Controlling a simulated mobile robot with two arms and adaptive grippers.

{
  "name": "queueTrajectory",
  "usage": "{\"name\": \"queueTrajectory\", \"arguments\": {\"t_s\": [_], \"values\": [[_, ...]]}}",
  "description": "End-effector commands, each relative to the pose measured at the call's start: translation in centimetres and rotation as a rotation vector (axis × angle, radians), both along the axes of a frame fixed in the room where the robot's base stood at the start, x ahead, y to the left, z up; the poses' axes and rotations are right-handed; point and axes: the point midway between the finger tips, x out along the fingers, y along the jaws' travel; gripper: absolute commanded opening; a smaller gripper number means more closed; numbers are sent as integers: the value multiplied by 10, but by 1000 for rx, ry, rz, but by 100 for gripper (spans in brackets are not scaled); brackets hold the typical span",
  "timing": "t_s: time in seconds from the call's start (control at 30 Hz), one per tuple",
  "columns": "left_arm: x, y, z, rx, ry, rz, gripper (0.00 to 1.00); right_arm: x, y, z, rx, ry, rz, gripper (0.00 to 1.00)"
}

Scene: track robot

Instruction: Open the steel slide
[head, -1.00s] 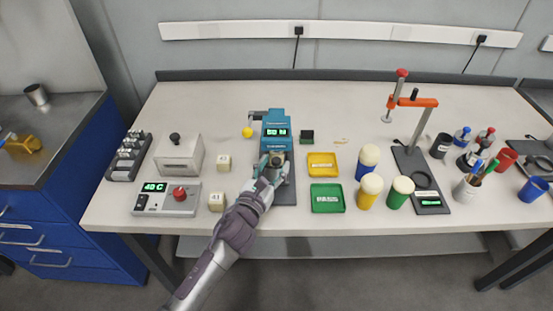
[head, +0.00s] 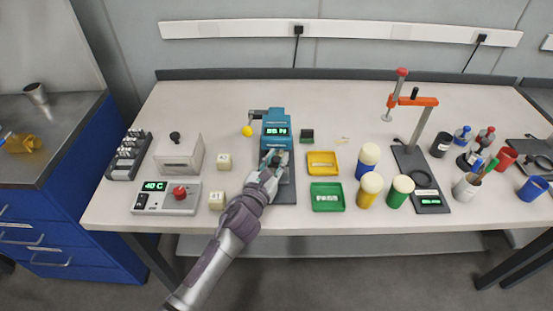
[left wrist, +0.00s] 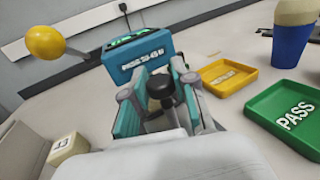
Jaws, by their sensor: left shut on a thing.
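The teal device (head: 276,124) with a green digital display stands on a dark base (head: 286,190) near the middle of the bench. It also shows ahead in the left wrist view (left wrist: 140,62). A lever with a yellow ball (head: 247,131) sticks out at its left. My left gripper (head: 273,157) is at the device's front, low over its base. In the left wrist view its teal-padded fingers (left wrist: 158,92) are shut on a black knob (left wrist: 160,86). The steel slide itself is mostly hidden behind the gripper, and I cannot tell its position. My right gripper is out of view.
A yellow tray (head: 322,171) and a green PASS tray (head: 327,204) lie just right of the device. Capped cylinders (head: 370,187) stand beyond them. Pale cubes (head: 217,201) and a control box (head: 167,199) are at the left. A strip of bench in front is clear.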

Motion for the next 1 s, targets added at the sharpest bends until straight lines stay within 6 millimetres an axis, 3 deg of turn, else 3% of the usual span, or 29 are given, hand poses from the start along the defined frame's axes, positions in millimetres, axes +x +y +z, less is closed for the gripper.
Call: {"name": "queueTrajectory", "arguments": {"t_s": [0.23,0.5,0.63,0.8,1.0], "values": [[-12,0,-1,-1,4,-2,0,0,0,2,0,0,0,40],[-85,0,-2,0,4,-2,0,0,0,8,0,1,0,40],[-111,0,-3,1,4,-1,0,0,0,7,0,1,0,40],[-125,0,-1,0,1,0,0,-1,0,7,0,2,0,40],[-126,-1,-1,0,2,-2,0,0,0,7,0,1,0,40]]}}
